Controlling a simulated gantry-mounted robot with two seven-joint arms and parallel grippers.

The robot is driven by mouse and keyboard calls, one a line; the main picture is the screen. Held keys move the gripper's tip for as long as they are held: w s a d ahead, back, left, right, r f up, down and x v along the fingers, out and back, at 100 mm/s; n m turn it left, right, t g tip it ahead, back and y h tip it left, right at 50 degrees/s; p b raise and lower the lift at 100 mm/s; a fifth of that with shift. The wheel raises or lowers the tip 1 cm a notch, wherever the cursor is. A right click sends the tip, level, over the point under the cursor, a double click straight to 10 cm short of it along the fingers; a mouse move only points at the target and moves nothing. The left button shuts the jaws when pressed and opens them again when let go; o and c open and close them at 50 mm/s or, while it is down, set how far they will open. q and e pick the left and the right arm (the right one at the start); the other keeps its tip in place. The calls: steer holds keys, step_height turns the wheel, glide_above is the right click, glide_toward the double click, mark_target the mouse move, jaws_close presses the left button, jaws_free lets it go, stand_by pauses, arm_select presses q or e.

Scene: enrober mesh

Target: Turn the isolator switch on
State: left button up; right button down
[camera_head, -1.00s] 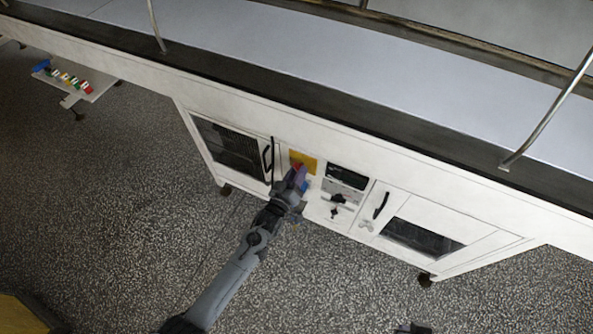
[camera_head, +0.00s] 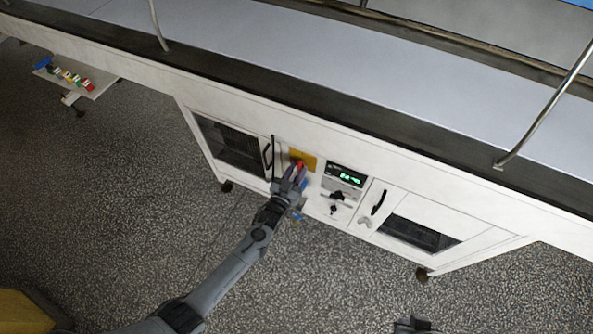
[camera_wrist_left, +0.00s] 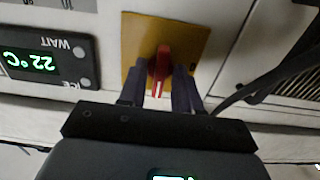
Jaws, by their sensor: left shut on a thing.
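The isolator switch is a red handle (camera_wrist_left: 160,72) on a yellow plate (camera_wrist_left: 196,40), on the white cabinet front under the conveyor. In the head view the yellow plate (camera_head: 303,157) shows left of the display, with the red handle (camera_head: 299,166) partly behind my gripper. My left gripper (camera_head: 294,174) is at the plate; in the wrist view its two fingers (camera_wrist_left: 160,90) are on either side of the red handle, shut on it. The handle stands in line with the fingers. My right gripper does not show clearly.
A lit green display (camera_head: 345,177) is right of the plate and reads 22°C with WAIT in the wrist view (camera_wrist_left: 32,62). Dark-handled doors flank the panel.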

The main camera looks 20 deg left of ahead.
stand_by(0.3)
arm_select(q)
steer(key=o, duration=0.7)
steer(key=shift+s, duration=0.5)
steer(key=shift+s+a+p, duration=0.15)
steer(key=shift+s+p, duration=0.35)
steer(key=shift+s, duration=1.1)
steer(key=shift+s+a+p, duration=0.15)
steer(key=shift+s+p, duration=0.3)
steer(key=shift+s, duration=1.2)
steer(key=shift+s+a+p, duration=0.15)
steer(key=shift+s+p, duration=0.35)
steer(key=shift+s, duration=1.1)
steer(key=shift+s+f, duration=0.1)
